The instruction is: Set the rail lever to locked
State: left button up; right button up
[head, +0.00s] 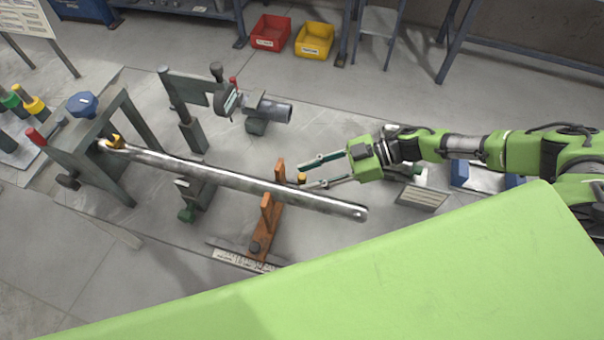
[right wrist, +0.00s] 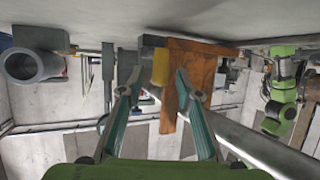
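A short yellow-orange grip (head: 302,178) stands at the right side of the orange cradle (head: 267,215); it looks like the rail lever's handle, though its shaft is hidden. My right gripper (head: 305,174) comes in from the right with its fingers apart. The grip shows at or just past the fingertips. In the right wrist view, the yellow grip (right wrist: 160,68) appears between the two open fingers (right wrist: 157,85), nearer the left one, with the orange cradle (right wrist: 190,75) behind. I cannot tell whether a finger touches it. My left gripper is not in view.
A long metal tube (head: 240,181) lies across the orange cradle, running to a dark frame (head: 120,130) at left. A grey pipe (head: 275,112) is mounted behind. A scale plate (head: 245,262) lies near the cradle's foot. Red (head: 270,32) and yellow bins (head: 314,40) stand at the back.

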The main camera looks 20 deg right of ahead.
jog(key=shift+x, duration=1.25)
grip_shut()
